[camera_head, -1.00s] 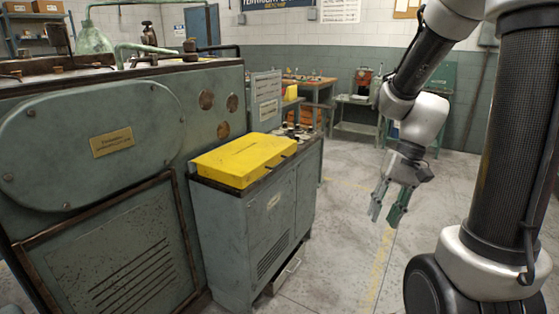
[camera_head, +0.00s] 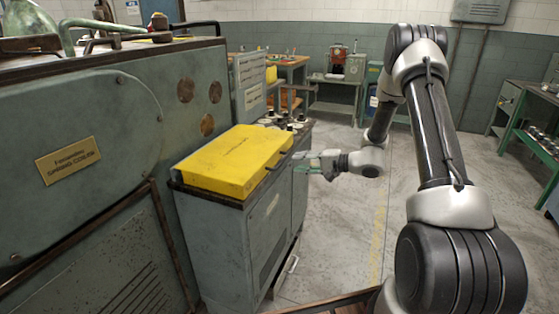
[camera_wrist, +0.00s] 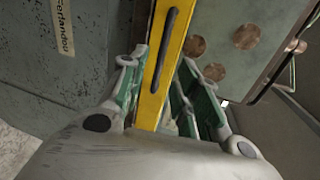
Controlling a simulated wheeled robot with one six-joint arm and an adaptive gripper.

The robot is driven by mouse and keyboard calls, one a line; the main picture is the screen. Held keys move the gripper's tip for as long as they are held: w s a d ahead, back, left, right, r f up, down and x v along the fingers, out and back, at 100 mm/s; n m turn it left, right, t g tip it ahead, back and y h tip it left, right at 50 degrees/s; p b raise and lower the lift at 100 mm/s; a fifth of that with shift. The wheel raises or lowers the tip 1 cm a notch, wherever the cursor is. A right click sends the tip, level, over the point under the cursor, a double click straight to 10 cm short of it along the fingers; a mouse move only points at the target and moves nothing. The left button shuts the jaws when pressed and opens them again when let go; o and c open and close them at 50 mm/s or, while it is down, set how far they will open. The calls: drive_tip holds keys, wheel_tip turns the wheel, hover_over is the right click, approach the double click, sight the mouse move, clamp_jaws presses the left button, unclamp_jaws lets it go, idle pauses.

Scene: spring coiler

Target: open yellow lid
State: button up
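The yellow lid (camera_head: 235,160) lies flat and closed on top of the grey-green cabinet (camera_head: 225,235). In the wrist view the lid's narrow yellow side (camera_wrist: 155,85) with a long dark handle (camera_wrist: 169,45) lies between my gripper's two green fingers (camera_wrist: 164,75). The fingers are spread apart and look empty. Whether either finger touches the handle cannot be told.
A large green spring coiler machine (camera_head: 85,150) stands directly left of the cabinet. Small round parts (camera_head: 285,122) sit behind the lid on the cabinet top. A green bench (camera_head: 535,140) stands at the right. Floor right of the cabinet is clear.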

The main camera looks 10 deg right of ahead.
sight(281, 162)
drive_tip(key=shift+n, duration=0.4)
drive_tip(key=x, duration=0.7)
drive_tip(key=shift+w+a, duration=0.15)
drive_tip(key=shift+a, duration=0.25)
clamp_jaws()
